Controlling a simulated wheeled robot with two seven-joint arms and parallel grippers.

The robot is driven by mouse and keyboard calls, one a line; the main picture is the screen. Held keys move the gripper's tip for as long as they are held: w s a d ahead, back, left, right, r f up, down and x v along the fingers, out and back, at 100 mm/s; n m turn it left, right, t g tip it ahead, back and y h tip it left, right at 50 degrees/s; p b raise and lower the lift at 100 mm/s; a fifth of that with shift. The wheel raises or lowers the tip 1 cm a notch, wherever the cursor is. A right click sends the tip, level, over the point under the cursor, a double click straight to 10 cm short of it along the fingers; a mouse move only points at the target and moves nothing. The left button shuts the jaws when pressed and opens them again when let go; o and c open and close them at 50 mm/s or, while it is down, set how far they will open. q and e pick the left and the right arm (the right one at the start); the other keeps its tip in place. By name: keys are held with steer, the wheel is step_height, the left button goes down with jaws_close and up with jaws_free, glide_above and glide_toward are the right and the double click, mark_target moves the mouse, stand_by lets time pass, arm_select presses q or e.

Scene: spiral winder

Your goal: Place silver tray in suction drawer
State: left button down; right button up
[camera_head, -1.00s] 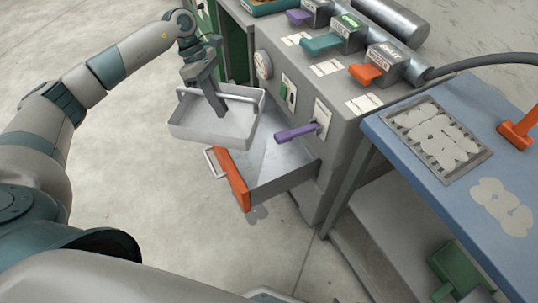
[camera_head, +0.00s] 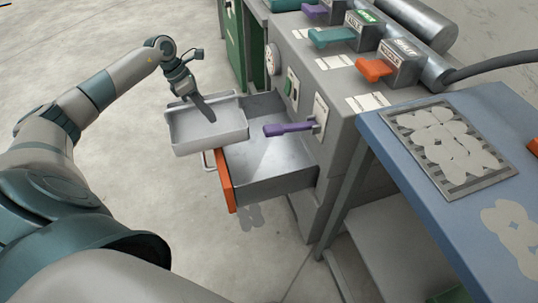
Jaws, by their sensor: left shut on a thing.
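The silver tray (camera_head: 178,139) is a shallow, light grey pan, held roughly level in the air. My left gripper (camera_head: 208,112) is shut on it, with its fingers reaching down at the tray. The suction drawer, an open metal drawer with an orange front (camera_head: 226,182), sticks out of the grey machine. Its bare metal inside (camera_head: 270,165) looks empty where it shows. The tray overlaps the drawer's left part and front handle in the picture; I cannot tell the height between them. My right gripper is not in view.
A purple lever (camera_head: 290,129) juts out over the drawer's right side. Teal (camera_head: 330,37) and orange (camera_head: 374,70) levers are on the machine top. A blue table (camera_head: 400,172) with a grey grate stands at the right. Open concrete floor lies left of the drawer.

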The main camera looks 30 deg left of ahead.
arm_select(q)
steer(key=shift+d+r, duration=0.1)
steer(key=w+d+p, duration=0.1)
steer(key=w+d, duration=0.3)
steer(key=d, duration=0.4)
steer(key=w+d+p, duration=0.1)
steer(key=w+d, duration=0.2)
steer(key=d, duration=0.6)
steer(key=b, duration=0.1)
glide_above(266, 166)
step_height(266, 166, down, 14)
steer(key=r, duration=0.1)
steer(key=shift+s+f, duration=0.1)
steer(key=shift+f, duration=0.5)
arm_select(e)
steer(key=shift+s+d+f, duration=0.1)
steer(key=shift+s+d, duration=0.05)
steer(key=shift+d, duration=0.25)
arm_select(q)
steer(key=shift+f, duration=0.1)
step_height(266, 166, down, 3)
steer(key=shift+r+b, duration=0.15)
steer(key=shift+b, duration=0.25)
steer(key=shift+f, duration=0.5)
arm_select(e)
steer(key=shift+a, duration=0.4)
